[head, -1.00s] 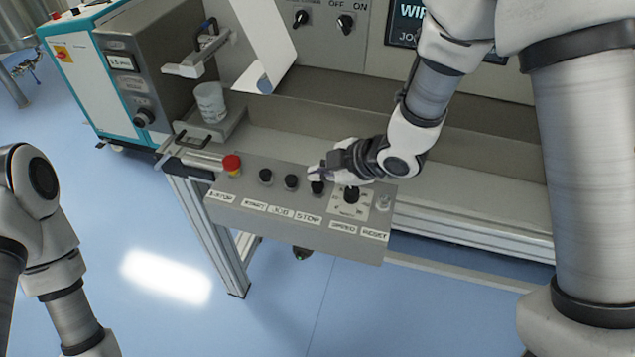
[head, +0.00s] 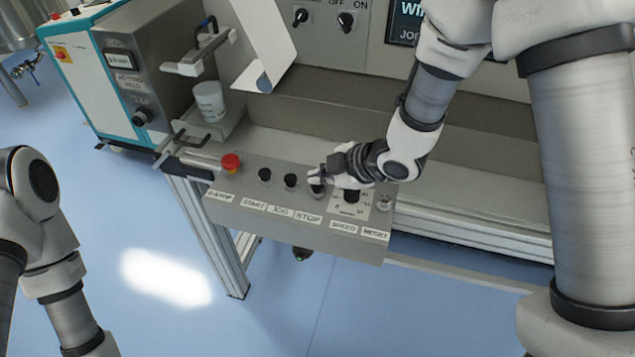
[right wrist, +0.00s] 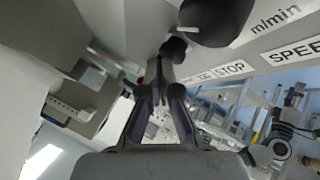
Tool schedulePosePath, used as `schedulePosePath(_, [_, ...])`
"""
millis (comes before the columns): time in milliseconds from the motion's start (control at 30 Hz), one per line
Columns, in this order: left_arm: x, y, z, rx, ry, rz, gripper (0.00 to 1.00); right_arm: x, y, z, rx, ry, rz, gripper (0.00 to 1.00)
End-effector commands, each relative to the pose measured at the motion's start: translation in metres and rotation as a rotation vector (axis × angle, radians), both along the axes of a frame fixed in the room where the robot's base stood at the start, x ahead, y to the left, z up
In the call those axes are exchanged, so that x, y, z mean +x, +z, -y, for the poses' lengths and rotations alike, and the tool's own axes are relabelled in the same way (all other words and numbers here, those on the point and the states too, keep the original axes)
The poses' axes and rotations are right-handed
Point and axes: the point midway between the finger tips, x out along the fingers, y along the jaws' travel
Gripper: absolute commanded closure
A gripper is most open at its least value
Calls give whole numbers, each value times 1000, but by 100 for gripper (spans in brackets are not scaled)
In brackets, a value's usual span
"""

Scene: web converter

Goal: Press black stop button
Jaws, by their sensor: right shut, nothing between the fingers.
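The grey control panel (head: 225,206) carries a row of round black buttons with labels below. The black stop button (head: 317,190) is above the STOP label (head: 307,218) and is partly covered by my right gripper (head: 314,177). My right gripper is shut and empty, with its fingertips at the stop button. In the right wrist view the shut fingers (right wrist: 158,75) point at the black stop button (right wrist: 173,49), close to their tips. I cannot tell whether they touch it or whether it is pressed. My left gripper is out of view; only my left arm shows.
Left of the stop button are two black buttons (head: 291,181) and the red emergency stop (head: 231,163). Right of it are the black speed knob (head: 351,195), partly under my gripper, and a reset button (head: 384,201).

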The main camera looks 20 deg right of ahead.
Motion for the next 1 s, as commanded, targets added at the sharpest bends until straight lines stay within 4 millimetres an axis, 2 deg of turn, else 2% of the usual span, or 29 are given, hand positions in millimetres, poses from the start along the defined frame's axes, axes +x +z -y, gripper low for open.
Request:
schedulePosePath(567, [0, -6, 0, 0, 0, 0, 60, 0, -8, 0, 0, 0, 0, 100])
schedulePosePath(833, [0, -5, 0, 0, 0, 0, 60, 0, -6, 0, 0, 0, 0, 100])
schedulePosePath(1000, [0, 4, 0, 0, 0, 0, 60, 0, 3, 0, 0, 0, 0, 100])
